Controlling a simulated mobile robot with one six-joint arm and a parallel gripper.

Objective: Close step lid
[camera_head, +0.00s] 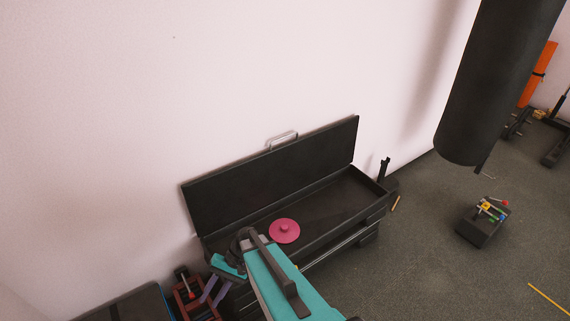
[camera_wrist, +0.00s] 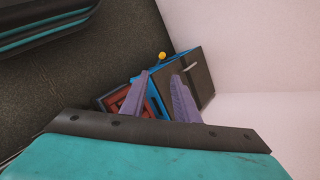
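The black step (camera_head: 370,188) is a long box against the wall. Its lid (camera_head: 275,170) stands raised, leaning back near the wall, with a metal handle (camera_head: 283,139) at its top edge. The inside is exposed, and a round pink disc with a knob (camera_head: 285,231) lies in it. My gripper (camera_head: 214,289) is low in front of the step's left end, beside the box and apart from the lid. Its two purple fingers also show in the wrist view (camera_wrist: 160,77), spread apart with nothing visibly held. My arm hides part of the step's front left.
A reddish-brown frame (camera_head: 185,298) and a black, blue-edged box (camera_head: 125,303) stand at lower left. They also show beyond my fingers in the wrist view. A black punching bag (camera_head: 497,85) hangs at right above a small dark box (camera_head: 482,228).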

